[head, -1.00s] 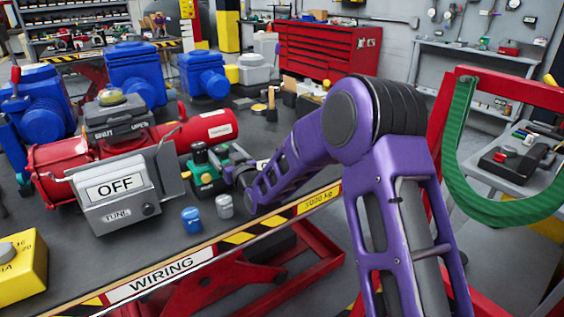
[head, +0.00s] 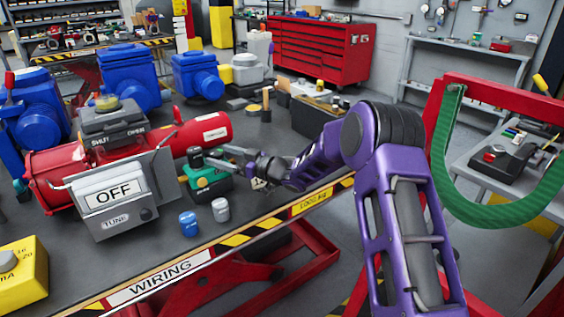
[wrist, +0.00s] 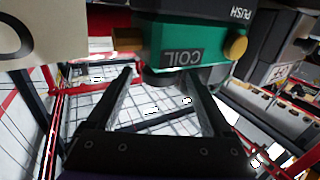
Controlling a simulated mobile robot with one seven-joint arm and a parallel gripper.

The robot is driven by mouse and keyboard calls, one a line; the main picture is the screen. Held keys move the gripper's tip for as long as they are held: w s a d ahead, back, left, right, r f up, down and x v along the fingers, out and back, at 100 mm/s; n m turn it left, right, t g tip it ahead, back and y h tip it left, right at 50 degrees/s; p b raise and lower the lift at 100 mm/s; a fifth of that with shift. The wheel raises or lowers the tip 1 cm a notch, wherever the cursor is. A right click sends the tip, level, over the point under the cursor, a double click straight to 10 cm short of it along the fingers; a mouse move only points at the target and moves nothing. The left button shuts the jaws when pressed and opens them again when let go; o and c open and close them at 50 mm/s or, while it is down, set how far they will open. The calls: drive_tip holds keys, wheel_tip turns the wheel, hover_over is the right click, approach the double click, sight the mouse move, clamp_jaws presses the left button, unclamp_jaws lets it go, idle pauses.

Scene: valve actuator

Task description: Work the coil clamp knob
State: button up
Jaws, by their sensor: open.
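The coil unit (head: 207,178) is a small green block with a dark top, on the grey bench right of the grey OFF box. A dark round knob (head: 195,153) stands on it. In the wrist view the green body (wrist: 190,35) with its COIL label fills the top middle, a brass piece at each side. A dark round part (wrist: 162,77) shows under the label, and I cannot tell if it is the clamp knob. My gripper (head: 217,157) is open beside the coil unit, its fingers pointing left at it. In the wrist view the fingertips (wrist: 157,74) are apart near the dark part, contact unclear.
The grey OFF box (head: 115,200) and red cylinder (head: 195,137) stand left and behind. A blue cap (head: 188,224) and a grey cap (head: 221,210) stand in front near the striped bench edge. A black box (head: 315,113) stands behind my arm.

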drive_tip(key=shift+w+d+n+g+y+p, duration=0.1)
drive_tip(key=shift+n+g+y+p, duration=0.1)
drive_tip(key=shift+n+g, duration=0.2)
drive_tip(key=shift+w+n+g+y+p, duration=0.1)
drive_tip(key=shift+n+g+p, duration=0.15)
drive_tip(key=shift+g, duration=0.25)
drive_tip(key=v, duration=1.7)
drive_tip(key=shift+d, duration=0.2)
drive_tip(key=shift+s, duration=0.1)
